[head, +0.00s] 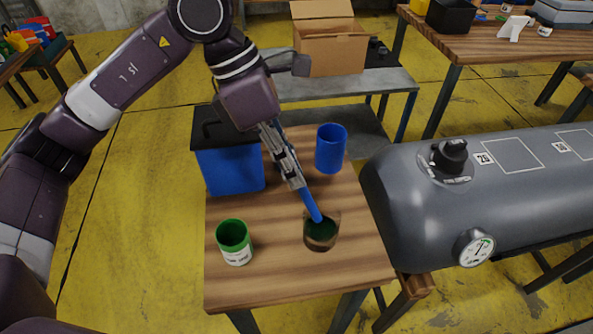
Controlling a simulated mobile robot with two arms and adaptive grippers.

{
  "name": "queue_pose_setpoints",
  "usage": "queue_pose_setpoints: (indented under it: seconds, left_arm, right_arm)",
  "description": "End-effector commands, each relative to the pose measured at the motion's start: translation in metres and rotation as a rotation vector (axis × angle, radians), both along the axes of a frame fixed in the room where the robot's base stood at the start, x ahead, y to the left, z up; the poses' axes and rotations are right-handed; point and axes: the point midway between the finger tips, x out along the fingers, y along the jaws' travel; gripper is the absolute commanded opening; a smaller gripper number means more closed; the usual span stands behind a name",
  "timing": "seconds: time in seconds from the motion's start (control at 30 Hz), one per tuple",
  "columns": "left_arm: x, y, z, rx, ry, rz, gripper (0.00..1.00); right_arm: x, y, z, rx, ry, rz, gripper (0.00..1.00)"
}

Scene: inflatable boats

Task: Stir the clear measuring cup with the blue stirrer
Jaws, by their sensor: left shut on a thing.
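The clear measuring cup (321,238) stands on the wooden table, with dark green contents showing inside. My left gripper (300,187) is shut on the blue stirrer (311,206) and holds it tilted above the cup. The stirrer's lower end is at the cup's mouth and appears to reach inside; how deep it goes cannot be told. My right gripper is not in view.
A green can (234,241) stands left of the cup. A blue cup (330,148) and a blue box with a black lid (230,168) stand behind. A grey tank (480,190) lies close on the right. The table's front (290,285) is clear.

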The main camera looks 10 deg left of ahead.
Motion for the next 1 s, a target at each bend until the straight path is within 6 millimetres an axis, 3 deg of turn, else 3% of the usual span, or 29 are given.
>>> queue_pose_setpoints:
  seconds: [0.5, 1.0]
  left_arm:
    - [0.003, 0.015, 0.039, -0.001, 0.0, 0.001, 0.0]
    - [0.003, 0.017, 0.041, -0.001, 0.001, 0.0, 0.0]
  right_arm:
    - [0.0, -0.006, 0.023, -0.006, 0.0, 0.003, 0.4]
    - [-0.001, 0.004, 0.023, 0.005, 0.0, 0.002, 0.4]
